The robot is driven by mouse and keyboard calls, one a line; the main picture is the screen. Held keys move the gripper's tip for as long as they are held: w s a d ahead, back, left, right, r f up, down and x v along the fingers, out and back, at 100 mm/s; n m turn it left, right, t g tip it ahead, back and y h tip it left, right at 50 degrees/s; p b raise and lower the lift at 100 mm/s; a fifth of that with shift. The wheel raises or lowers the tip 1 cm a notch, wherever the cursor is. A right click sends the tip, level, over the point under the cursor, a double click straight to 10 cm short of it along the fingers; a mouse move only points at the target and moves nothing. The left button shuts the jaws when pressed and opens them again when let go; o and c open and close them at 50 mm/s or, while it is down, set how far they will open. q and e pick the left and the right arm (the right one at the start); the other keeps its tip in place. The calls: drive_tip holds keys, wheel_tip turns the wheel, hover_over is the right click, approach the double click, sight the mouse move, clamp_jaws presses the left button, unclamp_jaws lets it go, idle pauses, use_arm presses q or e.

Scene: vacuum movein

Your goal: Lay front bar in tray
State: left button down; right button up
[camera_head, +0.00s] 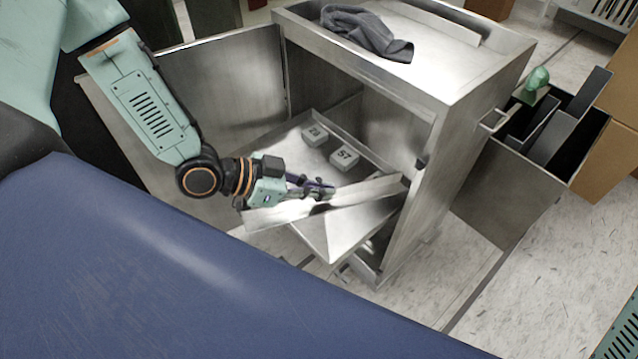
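A long flat metal bar (369,188) lies across the open front of the steel cabinet, its left end near the open door. My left gripper (325,191) is at the bar's upper edge near its middle and appears shut on it; the fingertips are small and partly hidden. The cabinet's recessed top forms a shallow steel tray (385,75) with a raised rim and a crumpled grey cloth (367,32) in it. My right gripper is not in view.
Inside the cabinet, grey blocks marked 78 (314,134) and 57 (344,160) sit on the lower shelf. A slanted metal plate (345,232) is below the bar. A side bin (515,178) holds dark panels and a green object (537,78). A blue padded surface (170,270) fills the foreground.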

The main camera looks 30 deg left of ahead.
use_arm(q)
drive_tip(key=w+a+f+n+t+y+b, duration=0.2)
drive_tip(key=w+a+f+n+y+b, duration=0.1)
drive_tip(key=w+f+n+y, duration=0.35)
drive_tip(key=w+a+f+n+t+y+b, duration=0.2)
drive_tip(key=w+f+n+y+b, duration=0.1)
drive_tip(key=w+f+n+y, duration=0.3)
drive_tip(key=s+a+r+n+g+y, duration=0.4)
drive_tip(key=a+n+g+y, duration=0.3)
drive_tip(key=n, duration=0.3)
drive_tip(key=shift+n+t+y, duration=0.25)
drive_tip(key=shift+t+y, duration=0.2)
drive_tip(key=shift+t, duration=0.15)
drive_tip(key=f+b, duration=0.5)
drive_tip(key=f, duration=0.5)
drive_tip(key=shift+a, duration=0.2)
